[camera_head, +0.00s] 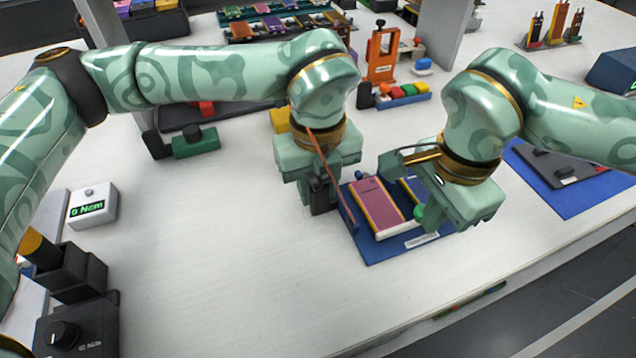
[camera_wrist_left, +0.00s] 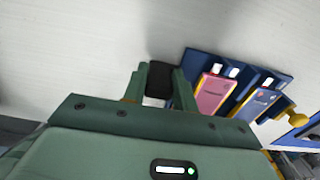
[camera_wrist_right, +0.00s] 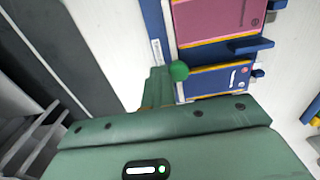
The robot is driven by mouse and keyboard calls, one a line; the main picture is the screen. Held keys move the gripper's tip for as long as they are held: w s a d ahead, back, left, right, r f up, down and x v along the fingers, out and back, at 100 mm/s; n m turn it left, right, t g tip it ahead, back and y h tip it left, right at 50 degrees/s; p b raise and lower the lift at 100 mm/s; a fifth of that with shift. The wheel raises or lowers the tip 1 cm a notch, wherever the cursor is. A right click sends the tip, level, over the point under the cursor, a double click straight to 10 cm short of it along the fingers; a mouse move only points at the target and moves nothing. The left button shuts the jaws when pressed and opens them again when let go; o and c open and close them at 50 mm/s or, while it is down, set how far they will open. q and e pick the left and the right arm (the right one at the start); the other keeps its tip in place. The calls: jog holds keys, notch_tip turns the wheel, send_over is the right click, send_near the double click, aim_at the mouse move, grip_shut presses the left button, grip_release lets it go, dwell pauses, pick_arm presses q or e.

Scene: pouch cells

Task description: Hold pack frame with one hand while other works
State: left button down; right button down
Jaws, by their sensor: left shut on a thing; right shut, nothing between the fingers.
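The blue pack frame (camera_head: 378,248) lies on the white table between my grippers. It holds a pink pouch cell (camera_head: 378,203) and a blue one, partly hidden by my right gripper in the head view; the blue cell shows in the left wrist view (camera_wrist_left: 255,104). My left gripper (camera_head: 320,198) is shut on a black block (camera_wrist_left: 160,80) at the frame's left side; whether the block belongs to the frame I cannot tell. My right gripper (camera_wrist_right: 160,88) is shut and empty over the frame's right part, beside a green knob (camera_wrist_right: 179,71).
An orange stand (camera_head: 382,58) and a tray of coloured blocks (camera_head: 402,97) stand behind. A blue mat (camera_head: 575,205) with a grey plate lies right. A white display box (camera_head: 92,205) stands left.

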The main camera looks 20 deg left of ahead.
jog(key=shift+w+a, duration=0.15)
jog(key=shift+r, duration=0.2)
jog(key=r, duration=0.3)
jog(key=s+d+r, duration=0.1)
jog(key=r, duration=0.1)
jog(key=shift+s+r, duration=0.1)
jog(key=shift+r, duration=0.2)
pick_arm(q)
jog(key=c, duration=1)
grip_release()
jog(key=shift+c, duration=0.2)
